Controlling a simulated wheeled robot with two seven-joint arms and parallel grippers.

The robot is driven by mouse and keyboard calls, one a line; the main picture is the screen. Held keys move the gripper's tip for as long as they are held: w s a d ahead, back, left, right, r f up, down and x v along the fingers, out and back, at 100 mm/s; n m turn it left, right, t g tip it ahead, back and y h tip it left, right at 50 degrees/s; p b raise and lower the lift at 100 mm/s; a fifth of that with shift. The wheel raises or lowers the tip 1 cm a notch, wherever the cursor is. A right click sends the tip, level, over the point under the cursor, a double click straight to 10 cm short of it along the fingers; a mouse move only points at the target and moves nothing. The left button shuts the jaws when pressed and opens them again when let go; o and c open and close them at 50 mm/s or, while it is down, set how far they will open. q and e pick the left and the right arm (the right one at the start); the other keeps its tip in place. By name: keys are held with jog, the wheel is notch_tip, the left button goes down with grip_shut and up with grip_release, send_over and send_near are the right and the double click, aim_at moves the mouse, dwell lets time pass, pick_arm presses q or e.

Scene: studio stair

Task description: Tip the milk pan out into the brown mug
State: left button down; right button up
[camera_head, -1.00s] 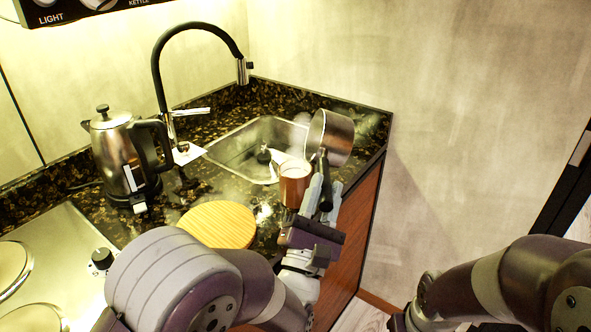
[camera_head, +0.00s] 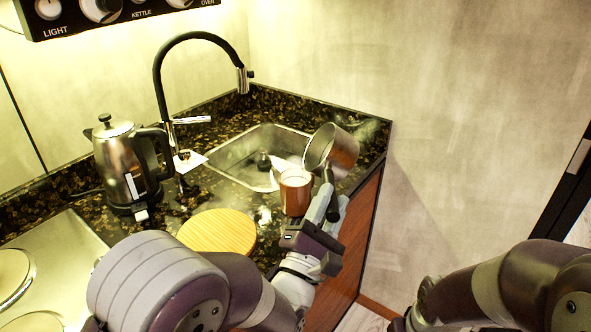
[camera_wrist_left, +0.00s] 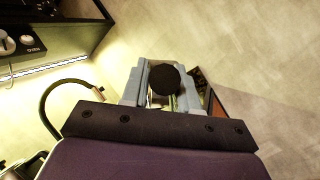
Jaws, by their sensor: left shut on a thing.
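The milk pan (camera_head: 339,151) is a steel pan with a black handle. It is tilted, its open mouth turned to the left, above and to the right of the brown mug. The brown mug (camera_head: 295,194) stands upright on the dark counter near the sink and looks light inside. My left gripper (camera_head: 329,202) is shut on the pan's black handle. In the left wrist view the round handle end (camera_wrist_left: 165,80) shows between the fingers; the pan body and mug are mostly hidden there. My right arm shows at the lower right, but its fingers are out of view.
A round wooden board (camera_head: 217,232) lies left of the mug. A steel kettle (camera_head: 126,165) stands further left. The sink (camera_head: 240,160) with a black tap (camera_head: 157,85) lies behind the mug. The counter ends at the right, near the wall.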

pick_arm(q)
jog(key=r+m+g+p, duration=0.1)
jog(key=r+m+p, duration=0.1)
jog(key=p, duration=0.1)
jog(key=shift+w+d+r+m+g+h, duration=0.15)
jog(key=shift+d+r+m+g+h, duration=0.15)
jog(key=shift+d+g+h, duration=0.1)
jog(key=shift+d+f+m+g+p, duration=0.45)
jog(key=shift+d+m+g+p, duration=0.2)
jog(key=shift+m, duration=0.45)
jog(key=w+d+f+m+g+y+p, duration=0.1)
jog(key=d+f+m+g+y+p, duration=0.1)
jog(key=d+f+m, duration=0.4)
jog(key=shift+d+g+p, duration=0.65)
jog(key=shift+d+g, duration=0.15)
jog(key=shift+g, duration=0.25)
jog(key=shift+w, duration=0.1)
